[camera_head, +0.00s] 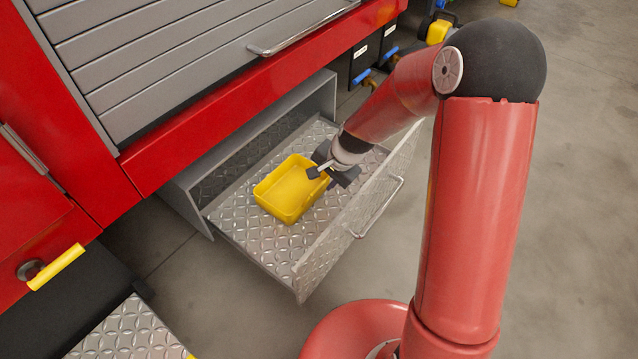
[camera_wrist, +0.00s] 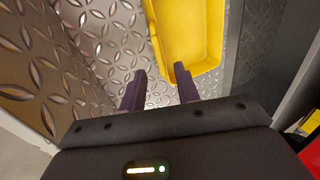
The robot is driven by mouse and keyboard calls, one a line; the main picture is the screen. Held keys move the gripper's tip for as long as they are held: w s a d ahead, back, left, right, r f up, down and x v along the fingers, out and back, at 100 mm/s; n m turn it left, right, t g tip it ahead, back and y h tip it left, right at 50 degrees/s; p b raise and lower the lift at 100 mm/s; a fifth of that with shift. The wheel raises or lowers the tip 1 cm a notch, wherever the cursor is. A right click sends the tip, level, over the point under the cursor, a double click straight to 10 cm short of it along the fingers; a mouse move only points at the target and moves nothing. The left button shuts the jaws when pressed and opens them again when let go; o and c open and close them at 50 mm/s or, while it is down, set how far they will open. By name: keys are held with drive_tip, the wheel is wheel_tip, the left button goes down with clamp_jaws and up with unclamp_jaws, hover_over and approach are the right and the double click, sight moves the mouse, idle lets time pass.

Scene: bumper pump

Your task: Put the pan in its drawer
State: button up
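The yellow pan (camera_head: 290,188) is a shallow open tray lying upright on the diamond-plate floor of the pulled-out drawer (camera_head: 250,235). My gripper (camera_head: 328,174) is low in the drawer at the pan's right end. In the wrist view my gripper (camera_wrist: 159,70) is open, with a clear gap between its two dark fingers. The right finger overlaps the near corner of the pan (camera_wrist: 190,35); the left finger is over bare drawer floor (camera_wrist: 100,40). I cannot tell whether a finger touches the pan. Nothing is gripped.
The drawer's front panel with its handle (camera_head: 378,208) stands close beside my gripper. The red cabinet (camera_head: 230,115) with a grey shutter (camera_head: 160,50) overhangs the drawer's back. Black bins (camera_head: 365,58) stand behind. Grey floor at the right is clear.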

drive_tip(key=shift+v, duration=1.85)
drive_tip(key=s+d+r+n+h, duration=0.1)
drive_tip(key=s+d+r+n, duration=0.3)
drive_tip(key=r, duration=0.6)
drive_tip(key=s+d+r+n+t+h, duration=0.1)
drive_tip(key=s+d+r, duration=0.3)
drive_tip(key=s, duration=0.6)
drive_tip(key=s+d+r+n+t+h, duration=0.1)
drive_tip(key=s+d+r+n, duration=0.1)
drive_tip(key=s+d+r, duration=0.2)
drive_tip(key=s+r, duration=0.3)
drive_tip(key=s, duration=0.3)
drive_tip(key=shift+r+n+t, duration=0.25)
drive_tip(key=shift+n+t, duration=0.05)
drive_tip(key=shift+t, duration=0.1)
wheel_tip(320, 180, up, 7)
drive_tip(key=p, duration=0.7)
